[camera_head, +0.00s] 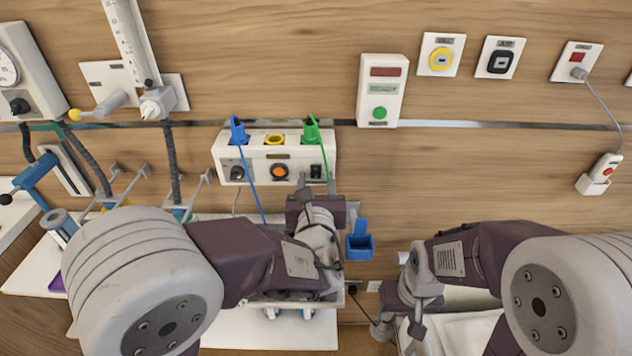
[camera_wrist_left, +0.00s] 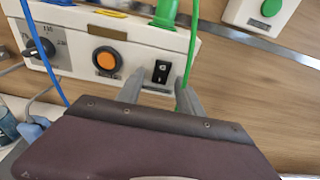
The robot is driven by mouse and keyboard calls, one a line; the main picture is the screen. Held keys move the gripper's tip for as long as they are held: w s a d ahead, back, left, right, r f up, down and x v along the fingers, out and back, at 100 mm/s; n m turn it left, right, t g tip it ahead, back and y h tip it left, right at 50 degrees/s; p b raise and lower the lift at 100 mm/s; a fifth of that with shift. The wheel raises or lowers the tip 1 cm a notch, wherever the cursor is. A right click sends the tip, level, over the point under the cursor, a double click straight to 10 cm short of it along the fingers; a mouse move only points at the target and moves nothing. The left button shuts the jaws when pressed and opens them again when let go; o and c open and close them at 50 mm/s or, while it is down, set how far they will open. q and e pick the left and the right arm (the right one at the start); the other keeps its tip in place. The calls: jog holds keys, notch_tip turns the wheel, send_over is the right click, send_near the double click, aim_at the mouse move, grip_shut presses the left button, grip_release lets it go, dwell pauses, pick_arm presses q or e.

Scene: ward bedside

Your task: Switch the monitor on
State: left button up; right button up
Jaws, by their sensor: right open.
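A white wall unit (camera_head: 225,150) carries a black dial (camera_head: 238,173), a round orange button (camera_head: 279,172) and a black rocker switch (camera_head: 316,171). The rocker (camera_wrist_left: 161,72) is larger in the left wrist view. I cannot tell for sure that this unit is the monitor. My left gripper is just below the unit's right end. In the left wrist view its fingers (camera_wrist_left: 160,93) are apart and empty, with the rocker showing between them; contact cannot be judged. My right gripper (camera_head: 400,328) is open and empty, low and right of centre.
A blue cable (camera_head: 251,190) and a green cable (camera_head: 324,155) hang from the unit; the green one passes close to my left fingers. A white box with a green button (camera_head: 379,113) is on the wall to the right. A blue holder (camera_head: 360,245) hangs below.

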pick_arm(q)
jog(key=s+r, duration=0.1)
jog(key=s, duration=0.8)
jog(key=shift+r, duration=0.1)
